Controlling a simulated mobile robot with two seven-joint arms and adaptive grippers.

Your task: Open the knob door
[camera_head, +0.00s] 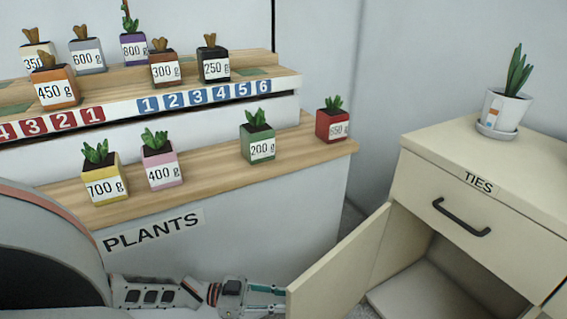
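A cream cabinet (520,228) stands at the right. Its lower door (345,268) is swung open toward the left and front, showing the empty-looking inside (425,280). No knob shows on the visible face of the door. My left gripper (284,291) reaches in low from the left, its fingertips at the door's free edge. The door hides the tips, so whether they touch it or are shut on something cannot be told. My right gripper is not in view.
Above the door is a closed drawer (480,225) labelled TIES with a dark handle (461,218). A potted plant (507,95) stands on the cabinet top. At left, a wooden-topped plant stand (215,180) holds several weight-labelled pots. A narrow gap separates stand and cabinet.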

